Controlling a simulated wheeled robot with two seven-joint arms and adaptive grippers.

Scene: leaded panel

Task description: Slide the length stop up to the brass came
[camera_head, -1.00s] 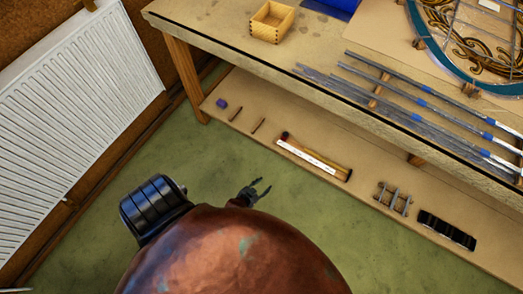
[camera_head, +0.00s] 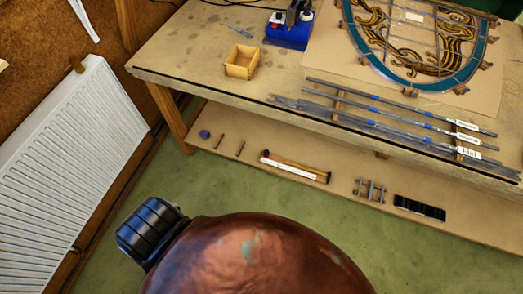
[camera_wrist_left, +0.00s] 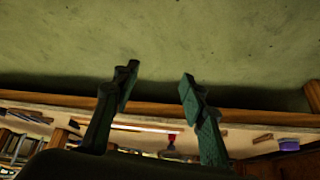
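Several long grey came strips (camera_head: 395,120) with blue bands and white labels lie side by side on wooden supports near the workbench's front edge. I cannot tell which strip is the brass came, and I cannot pick out the length stop. My left gripper (camera_wrist_left: 160,75) shows in the left wrist view with its two dark fingers apart and nothing between them. It is away from the strips, with green floor beyond its fingertips. In the head view neither gripper shows; a copper-coloured dome of my own body covers the lower middle.
The workbench (camera_head: 190,60) carries an open wooden box (camera_head: 242,62), a blue block-like tool (camera_head: 288,32) and a round leaded panel (camera_head: 420,45) on a board. The low shelf (camera_head: 225,125) holds a tube (camera_head: 295,167), a rack (camera_head: 370,190) and small items. A white radiator (camera_head: 70,150) stands left; green floor is clear.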

